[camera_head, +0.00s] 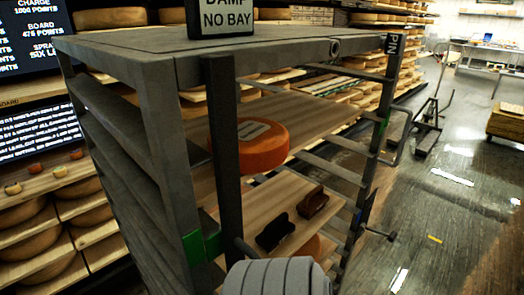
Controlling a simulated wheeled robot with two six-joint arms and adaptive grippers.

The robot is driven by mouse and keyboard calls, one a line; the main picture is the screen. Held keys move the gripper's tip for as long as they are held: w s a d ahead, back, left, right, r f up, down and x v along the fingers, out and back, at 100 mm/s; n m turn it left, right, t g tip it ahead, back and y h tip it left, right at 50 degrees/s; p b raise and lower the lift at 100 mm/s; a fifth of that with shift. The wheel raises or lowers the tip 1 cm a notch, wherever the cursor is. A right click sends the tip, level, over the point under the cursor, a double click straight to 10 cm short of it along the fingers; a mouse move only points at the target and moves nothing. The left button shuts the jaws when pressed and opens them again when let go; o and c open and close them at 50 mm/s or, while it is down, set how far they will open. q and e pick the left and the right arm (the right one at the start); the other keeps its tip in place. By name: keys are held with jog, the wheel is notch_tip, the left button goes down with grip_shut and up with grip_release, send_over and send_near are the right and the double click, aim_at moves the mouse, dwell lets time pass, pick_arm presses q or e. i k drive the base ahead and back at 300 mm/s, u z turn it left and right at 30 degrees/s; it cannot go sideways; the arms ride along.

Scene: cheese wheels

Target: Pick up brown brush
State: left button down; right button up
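The brown brush (312,202) lies on a lower wooden board (262,196) inside the grey rack, toward the right end of that board. A black brush (275,231) lies on the same board, in front of it and to its left, with a small gap between them. Neither of my grippers shows in the head view, so nothing is seen holding or touching either brush. A grey ribbed rounded shape covers the bottom middle of the view; I cannot tell what it is.
An orange cheese wheel (262,146) sits on the board above the brushes. The rack's dark front post (223,150) and side rails stand around the boards. A "DAMP NO BAY" sign (222,17) stands on top. Open floor (450,215) lies to the right.

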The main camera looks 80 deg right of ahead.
aim_at(313, 202)
jog(key=u, duration=0.1)
jog(key=k, duration=1.25)
jog(key=z, duration=1.25)
